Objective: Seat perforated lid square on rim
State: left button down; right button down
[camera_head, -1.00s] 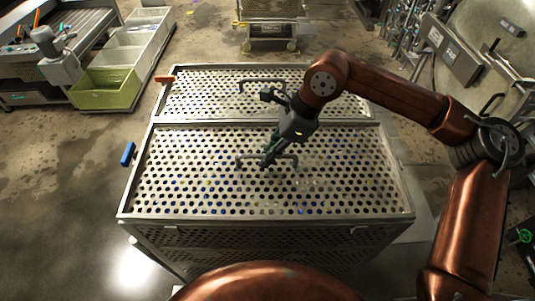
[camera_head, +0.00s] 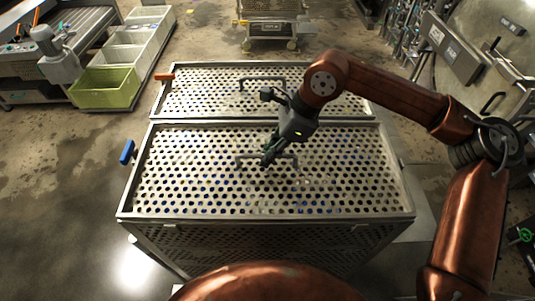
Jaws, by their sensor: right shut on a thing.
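The near perforated lid (camera_head: 200,185) is a pale metal sheet with rows of round holes and a dark bar handle (camera_head: 284,158). It lies on the rim (camera_head: 265,217) of the perforated basket (camera_head: 260,240) and looks level and nearly square with it; any small gap at the edges is too fine to tell. My right gripper (camera_head: 268,160) reaches down from the upper right and is shut on the lid's handle. Its fingers hide part of the handle. My left gripper is not in view.
A second perforated lid (camera_head: 210,92) with its own handle lies behind the near one. Blue (camera_head: 127,152) and orange (camera_head: 165,77) latches stick out at the left side. A green crate (camera_head: 105,88) stands at upper left, a wheeled cart (camera_head: 268,30) at the back. Floor at left is clear.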

jog(key=c, duration=2)
grip_release()
jog(key=shift+o, duration=0.2)
